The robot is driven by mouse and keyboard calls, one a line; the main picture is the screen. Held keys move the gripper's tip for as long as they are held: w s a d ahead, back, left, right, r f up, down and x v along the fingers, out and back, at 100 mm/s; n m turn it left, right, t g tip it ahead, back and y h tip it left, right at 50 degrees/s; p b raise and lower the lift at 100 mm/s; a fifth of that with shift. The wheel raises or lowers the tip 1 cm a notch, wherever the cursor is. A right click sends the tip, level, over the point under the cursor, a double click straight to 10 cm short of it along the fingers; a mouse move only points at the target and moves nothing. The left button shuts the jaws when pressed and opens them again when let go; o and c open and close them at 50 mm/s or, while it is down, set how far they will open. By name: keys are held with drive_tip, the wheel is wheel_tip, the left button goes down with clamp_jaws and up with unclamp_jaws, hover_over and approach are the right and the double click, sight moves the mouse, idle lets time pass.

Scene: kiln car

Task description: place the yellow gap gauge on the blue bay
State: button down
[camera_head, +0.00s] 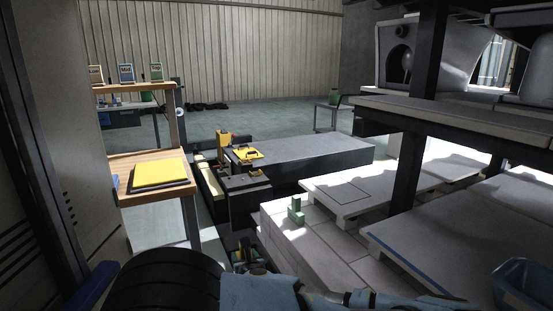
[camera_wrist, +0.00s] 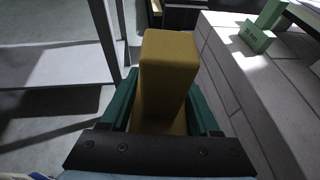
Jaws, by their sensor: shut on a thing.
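My gripper (camera_wrist: 165,110) is shut on the yellow gap gauge (camera_wrist: 168,65), a blocky yellow piece upright between the green fingers in the wrist view. In the head view my gripper (camera_head: 246,256) is low in the picture, just left of the pale block wall, and the gauge is too small to make out clearly there. A blue strip (camera_head: 415,266) runs along the front edge of a grey slab at the lower right. I cannot tell whether this marks the blue bay; no other blue bay is clear.
A small green stepped block (camera_head: 296,210) stands on the pale blocks (camera_head: 310,240) right of my gripper. A dark post (camera_head: 407,170) and upper shelf (camera_head: 455,115) stand at right. A blue bin (camera_head: 518,284) is at lower right. A wooden shelf (camera_head: 128,194) holds a yellow pad (camera_head: 159,173).

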drive_tip(key=r+y+p, duration=0.1)
drive_tip(key=r, duration=0.2)
drive_tip(key=r+n+p, duration=0.1)
drive_tip(key=r+p, duration=0.1)
drive_tip(key=r, duration=0.2)
drive_tip(key=s+r+n+g+y+p, duration=0.1)
drive_tip(key=r+p, duration=0.1)
drive_tip(key=r, duration=0.1)
drive_tip(key=shift+a+r+y, duration=0.15)
drive_tip(key=shift+r+y, duration=0.1)
drive_tip(key=shift+y, duration=0.05)
drive_tip(key=shift+w+a+f+m+t+h, duration=0.1)
drive_tip(key=shift+w+f+m+t+h, duration=0.4)
drive_tip(key=shift+w+f+m+h, duration=0.6)
drive_tip(key=s+m+h, duration=0.1)
drive_tip(key=s, duration=0.1)
drive_tip(key=s+m+h, duration=0.1)
drive_tip(key=s, duration=0.1)
drive_tip(key=s+f+m+h, duration=0.1)
drive_tip(key=s+h, duration=0.1)
drive_tip(key=s, duration=0.1)
drive_tip(key=shift+f+t, duration=0.1)
drive_tip(key=shift+t, duration=0.2)
